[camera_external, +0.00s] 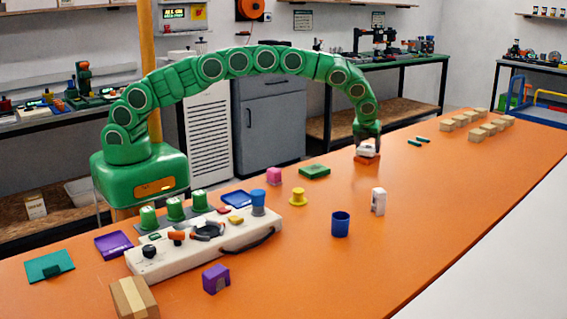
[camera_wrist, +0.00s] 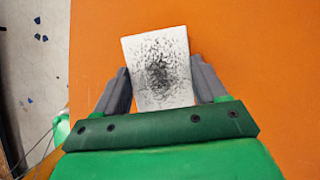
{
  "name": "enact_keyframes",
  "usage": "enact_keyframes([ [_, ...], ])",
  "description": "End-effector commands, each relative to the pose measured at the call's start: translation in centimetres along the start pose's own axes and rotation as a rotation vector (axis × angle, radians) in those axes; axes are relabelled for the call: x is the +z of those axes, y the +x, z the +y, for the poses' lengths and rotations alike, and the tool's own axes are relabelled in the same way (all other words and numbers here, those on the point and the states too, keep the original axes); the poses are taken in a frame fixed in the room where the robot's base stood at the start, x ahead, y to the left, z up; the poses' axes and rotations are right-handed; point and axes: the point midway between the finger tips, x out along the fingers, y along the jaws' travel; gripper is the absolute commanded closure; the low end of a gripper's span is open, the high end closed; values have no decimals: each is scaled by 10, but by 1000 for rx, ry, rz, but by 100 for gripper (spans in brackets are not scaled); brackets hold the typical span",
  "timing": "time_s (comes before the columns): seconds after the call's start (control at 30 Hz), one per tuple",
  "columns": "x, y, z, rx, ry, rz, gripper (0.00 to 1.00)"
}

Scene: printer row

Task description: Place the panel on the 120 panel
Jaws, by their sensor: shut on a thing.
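My gripper (camera_external: 367,143) reaches down at the far side of the orange table and is shut on a white panel (camera_external: 367,151). In the wrist view, the gripper (camera_wrist: 161,80) has its two grey fingers against the sides of this panel (camera_wrist: 157,42), whose face carries a dark speckled patch. Orange shows right under the panel in the external view; I cannot tell whether it is a separate piece or whether they touch. A small white upright block (camera_external: 378,201) with faint marks stands nearer; no number 120 is readable on anything.
A blue cup (camera_external: 340,224), a yellow spool (camera_external: 298,197), a green block (camera_external: 314,172) and a pink block (camera_external: 274,176) stand on the orange table (camera_external: 440,220). A white control box (camera_external: 205,243) is at left. Wooden blocks (camera_external: 475,124) are at the far right.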

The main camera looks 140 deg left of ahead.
Motion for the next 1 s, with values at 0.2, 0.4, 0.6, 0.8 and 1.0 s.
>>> enact_keyframes([
  [0.2,-4,10,0,-3,0,-1,59],
  [0.4,-4,10,0,-2,0,-1,59],
  [0.6,-5,12,0,-2,0,-1,13],
  [0.8,-5,12,0,-2,0,-1,3],
  [1.0,-4,10,0,-2,0,-1,3],
])
